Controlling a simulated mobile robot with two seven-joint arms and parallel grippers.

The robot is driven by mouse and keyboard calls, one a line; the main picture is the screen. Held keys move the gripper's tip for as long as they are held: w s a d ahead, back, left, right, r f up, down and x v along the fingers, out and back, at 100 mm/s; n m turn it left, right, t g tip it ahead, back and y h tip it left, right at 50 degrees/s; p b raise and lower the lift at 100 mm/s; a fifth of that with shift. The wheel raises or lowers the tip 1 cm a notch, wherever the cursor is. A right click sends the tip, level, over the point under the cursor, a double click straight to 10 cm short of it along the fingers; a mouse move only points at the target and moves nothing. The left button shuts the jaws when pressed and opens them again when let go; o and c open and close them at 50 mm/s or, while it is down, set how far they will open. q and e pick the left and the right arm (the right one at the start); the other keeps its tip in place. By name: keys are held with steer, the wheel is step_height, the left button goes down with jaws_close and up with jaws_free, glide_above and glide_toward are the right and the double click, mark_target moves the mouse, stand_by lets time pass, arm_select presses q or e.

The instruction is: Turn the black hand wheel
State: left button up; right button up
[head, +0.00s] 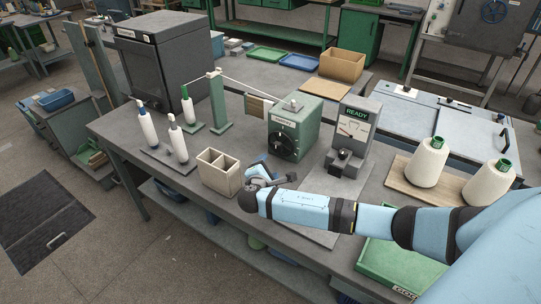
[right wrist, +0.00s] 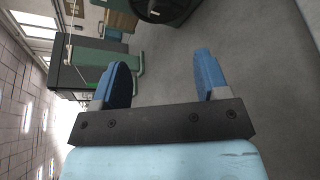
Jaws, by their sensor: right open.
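The black hand wheel (head: 281,146) is on the front face of the green winder box (head: 300,118) in the middle of the bench. In the right wrist view, a dark round part that looks like the wheel (right wrist: 165,10) shows at the top edge, cut off. My right gripper (head: 259,172) is in front of the wheel and a little to its lower left, low over the bench. Its blue fingers (right wrist: 163,78) are apart with nothing between them. The wheel lies beyond the fingertips, with a gap. My left gripper is not in view.
A divided beige box (head: 221,184) stands just left of my right gripper. A gauge stand marked READY (head: 352,130) is to the right. White yarn cones (head: 428,163) and a green tray (head: 388,270) are further right. Thin spools (head: 147,128) stand at left.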

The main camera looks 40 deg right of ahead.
mark_target(277, 150)
steer(key=x, duration=1.2)
steer(key=shift+w+d+f, duration=0.1)
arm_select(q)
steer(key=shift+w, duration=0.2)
arm_select(e)
steer(key=shift+w+d+f, duration=0.15)
steer(key=shift+w+d, duration=0.25)
steer(key=shift+d, duration=0.1)
steer(key=c, duration=0.9)
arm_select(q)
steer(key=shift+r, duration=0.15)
arm_select(e)
steer(key=shift+f, duration=0.1)
